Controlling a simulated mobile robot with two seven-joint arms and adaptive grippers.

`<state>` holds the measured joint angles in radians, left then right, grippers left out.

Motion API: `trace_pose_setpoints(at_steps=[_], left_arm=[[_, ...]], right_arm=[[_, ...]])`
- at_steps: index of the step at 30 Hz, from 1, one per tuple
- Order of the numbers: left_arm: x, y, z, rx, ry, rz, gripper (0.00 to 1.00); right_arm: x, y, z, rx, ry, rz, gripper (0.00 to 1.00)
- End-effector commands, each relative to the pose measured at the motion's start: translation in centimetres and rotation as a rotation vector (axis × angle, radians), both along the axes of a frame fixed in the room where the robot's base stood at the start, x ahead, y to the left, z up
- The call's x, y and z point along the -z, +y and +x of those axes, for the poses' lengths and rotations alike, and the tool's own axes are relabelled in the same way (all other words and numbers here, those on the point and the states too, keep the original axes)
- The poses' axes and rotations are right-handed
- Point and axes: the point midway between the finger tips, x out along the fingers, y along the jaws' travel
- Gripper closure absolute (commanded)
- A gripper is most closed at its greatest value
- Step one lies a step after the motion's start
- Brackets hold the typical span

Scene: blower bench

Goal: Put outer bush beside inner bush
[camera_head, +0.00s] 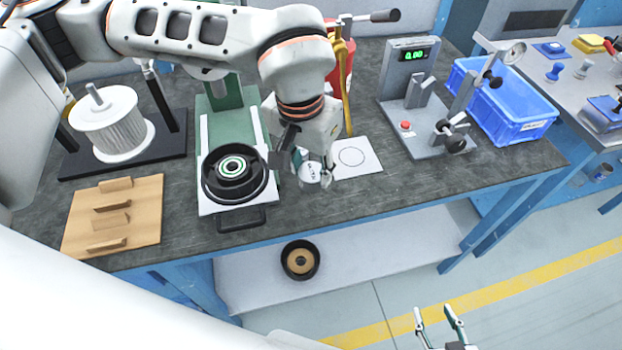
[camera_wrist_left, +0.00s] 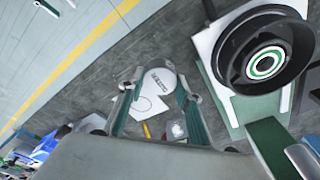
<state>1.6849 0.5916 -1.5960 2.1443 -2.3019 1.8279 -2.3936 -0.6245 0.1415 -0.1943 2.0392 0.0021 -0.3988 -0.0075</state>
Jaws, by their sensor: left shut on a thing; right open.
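My left gripper (camera_head: 308,168) is shut on a round, pale piece with dark lettering (camera_head: 311,173), probably the outer bush; the lettering is too small to read. The left wrist view shows this piece (camera_wrist_left: 160,82) between the two fingertips. It is over the bench, by the near left edge of a white card with a drawn circle (camera_head: 357,157). I cannot tell whether it touches the bench. A black round housing (camera_head: 234,173) with green and white rings at its centre stands left of the gripper. I cannot pick out the inner bush for certain. My right gripper (camera_head: 435,314) is open and empty, low in front of the bench.
A wooden rack (camera_head: 113,216) and a white ribbed cylinder (camera_head: 108,122) stand at the left. A grey gauge stand (camera_head: 420,125) and a blue crate (camera_head: 500,104) are at the right. A black ring part (camera_head: 300,260) lies on the lower shelf. The bench's near right is clear.

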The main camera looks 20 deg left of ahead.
Motion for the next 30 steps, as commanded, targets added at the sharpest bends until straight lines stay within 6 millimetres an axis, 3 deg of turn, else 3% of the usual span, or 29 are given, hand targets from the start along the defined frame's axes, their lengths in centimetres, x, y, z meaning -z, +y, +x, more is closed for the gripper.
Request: trace_pose_setpoints(at_steps=[8,20,21,23,30], left_arm=[[3.8,0.0,-0.1,-0.001,0.004,0.0,0.94],[4.2,0.0,0.0,0.0,0.0,0.001,0.94],[4.3,0.0,0.0,0.0,0.001,0.001,0.64],[4.3,0.0,0.0,0.0,0.001,0.001,0.5],[4.2,0.0,0.0,0.0,0.001,0.001,0.5]], right_arm=[[0.9,-0.1,-0.4,-0.001,0.012,-0.006,0.58],[0.7,-0.1,-0.1,-0.001,0.005,-0.007,0.58],[0.7,-0.1,-0.1,-0.001,0.005,-0.007,0.58],[0.6,-0.1,-0.1,-0.001,0.005,-0.007,0.58],[0.6,-0.1,0.0,-0.001,0.004,-0.006,0.58]])
